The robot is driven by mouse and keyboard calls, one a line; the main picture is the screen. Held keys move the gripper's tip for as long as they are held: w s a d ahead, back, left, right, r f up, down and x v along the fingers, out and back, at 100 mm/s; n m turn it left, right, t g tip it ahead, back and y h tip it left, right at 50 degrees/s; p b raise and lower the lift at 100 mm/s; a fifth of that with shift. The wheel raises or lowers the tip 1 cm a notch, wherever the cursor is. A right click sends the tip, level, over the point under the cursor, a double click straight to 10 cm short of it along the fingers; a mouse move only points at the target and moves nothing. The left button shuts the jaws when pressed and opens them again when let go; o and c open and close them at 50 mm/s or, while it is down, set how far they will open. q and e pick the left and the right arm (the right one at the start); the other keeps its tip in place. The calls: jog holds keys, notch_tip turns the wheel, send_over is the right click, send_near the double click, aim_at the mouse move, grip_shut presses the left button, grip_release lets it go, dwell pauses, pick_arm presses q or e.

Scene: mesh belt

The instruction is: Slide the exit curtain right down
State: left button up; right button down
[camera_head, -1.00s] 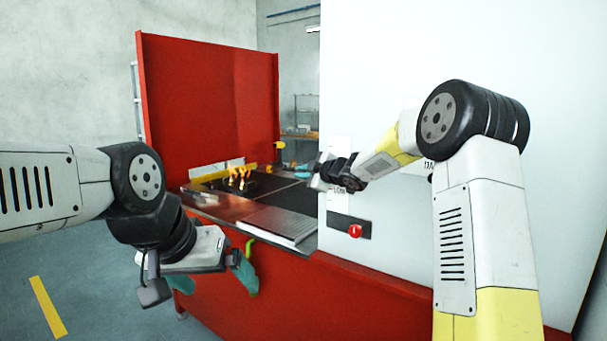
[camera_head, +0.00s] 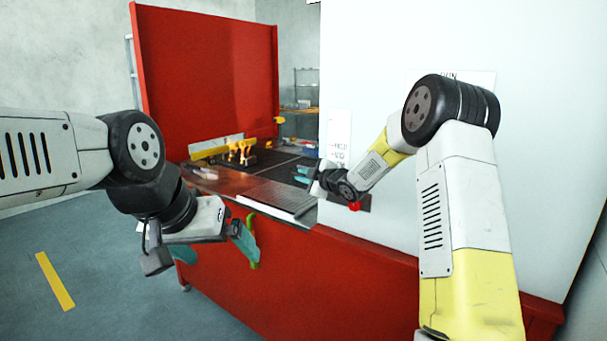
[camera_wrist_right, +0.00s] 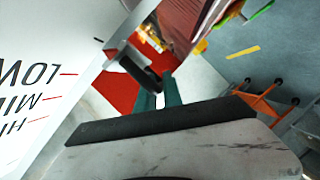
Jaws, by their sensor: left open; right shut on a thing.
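My right gripper (camera_head: 302,172) is at the near edge of the white housing, above the belt opening. In the right wrist view its teal fingers (camera_wrist_right: 160,92) are shut on a black handle (camera_wrist_right: 138,70) beside a pale edge strip. I take this for the exit curtain's handle; the curtain itself is not clearly visible, so its height cannot be told. A white label (camera_wrist_right: 32,95) reading LOW, MID and HI with red lines is on the panel beside it. My left gripper (camera_head: 214,248) is open and empty in front of the red machine front.
The white housing (camera_head: 530,120) fills the right, with a red button (camera_head: 354,206) below my right gripper. A red upright panel (camera_head: 210,80) stands behind the belt (camera_head: 285,165). A green bar (camera_head: 254,262) is close to my left gripper. Grey floor is clear at left.

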jog(key=c, duration=1.5)
grip_release()
jog(key=shift+s+f, duration=0.1)
jog(key=shift+f, duration=0.35)
jog(key=shift+r, duration=0.15)
jog(key=shift+d, duration=0.1)
jog(key=v, duration=0.7)
jog(key=shift+s+d+r, duration=0.15)
jog(key=shift+s+d, duration=0.05)
jog(key=shift+s, duration=0.05)
